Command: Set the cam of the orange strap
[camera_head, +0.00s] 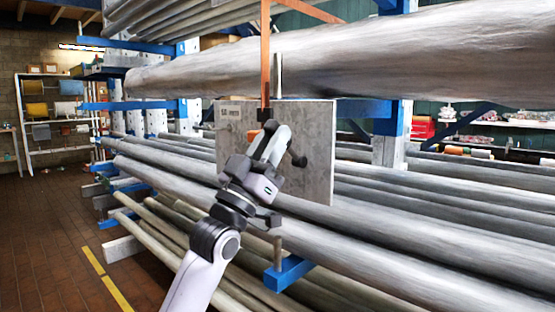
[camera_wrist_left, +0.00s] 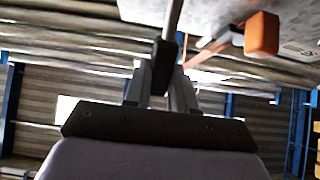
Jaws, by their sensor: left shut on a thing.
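The orange strap (camera_head: 265,60) hangs down in front of the upper mast to a grey flange plate (camera_head: 320,150). In the left wrist view a thin orange length, likely the strap (camera_wrist_left: 207,62), runs below the plate beside an orange block (camera_wrist_left: 262,35). My left gripper (camera_head: 270,130) is at the plate's face, just below the strap's lower end. In the left wrist view its fingers (camera_wrist_left: 162,88) are shut on a dark grip (camera_wrist_left: 164,62) at the end of a grey rod (camera_wrist_left: 172,18). My gripper hides the cam in the head view. My right gripper is not in view.
Large grey masts (camera_head: 430,60) lie on a rack with blue arms (camera_head: 392,118) around the plate. Thinner poles (camera_head: 180,235) lie lower. The brick floor (camera_head: 45,235) at the left is open, with yellow lines. A shelf (camera_head: 55,110) stands far left.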

